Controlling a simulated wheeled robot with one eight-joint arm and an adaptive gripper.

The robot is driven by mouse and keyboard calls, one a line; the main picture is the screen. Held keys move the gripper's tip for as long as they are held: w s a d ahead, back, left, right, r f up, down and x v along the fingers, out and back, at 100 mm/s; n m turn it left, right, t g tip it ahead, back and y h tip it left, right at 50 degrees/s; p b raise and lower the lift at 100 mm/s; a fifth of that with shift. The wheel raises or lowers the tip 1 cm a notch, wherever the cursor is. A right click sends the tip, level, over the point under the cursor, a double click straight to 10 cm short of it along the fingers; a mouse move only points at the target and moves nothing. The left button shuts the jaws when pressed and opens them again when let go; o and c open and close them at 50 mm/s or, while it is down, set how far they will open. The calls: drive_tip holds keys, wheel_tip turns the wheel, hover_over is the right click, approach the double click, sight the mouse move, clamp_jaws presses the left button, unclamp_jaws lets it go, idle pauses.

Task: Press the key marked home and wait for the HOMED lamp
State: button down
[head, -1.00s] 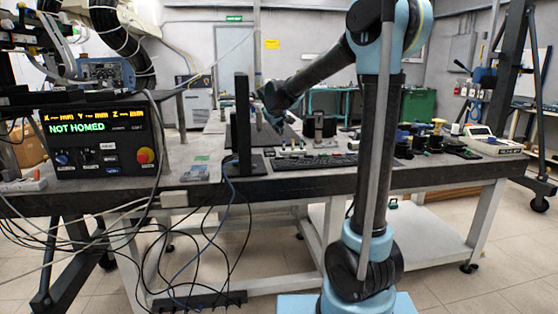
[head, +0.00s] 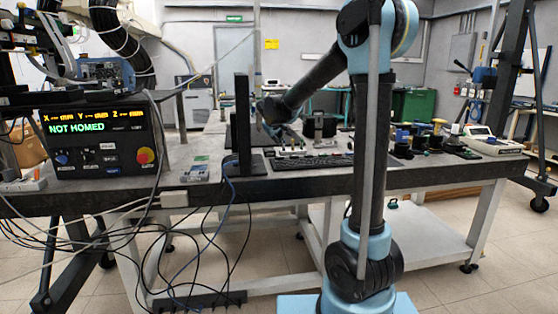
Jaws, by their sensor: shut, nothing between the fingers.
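The black control box (head: 105,137) stands at the left end of the bench. Its display (head: 76,127) reads NOT HOMED in green, under a yellow X, Y, Z line with dashes for values. Small labels right of that text are dim, and no lit HOMED lamp shows. A pale key (head: 108,146) sits below the display; its lettering is too small to read, so I cannot tell which key is marked home. My gripper (head: 281,130) is small and dark, low over the bench behind the black upright. It is shut and empty, well right of the box and not touching it.
A black upright post (head: 243,125) stands between my gripper and the box. A keyboard (head: 313,162) lies at the bench front. Cables hang below the box.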

sight(277, 157)
drive_tip(key=shift+f, duration=2.05)
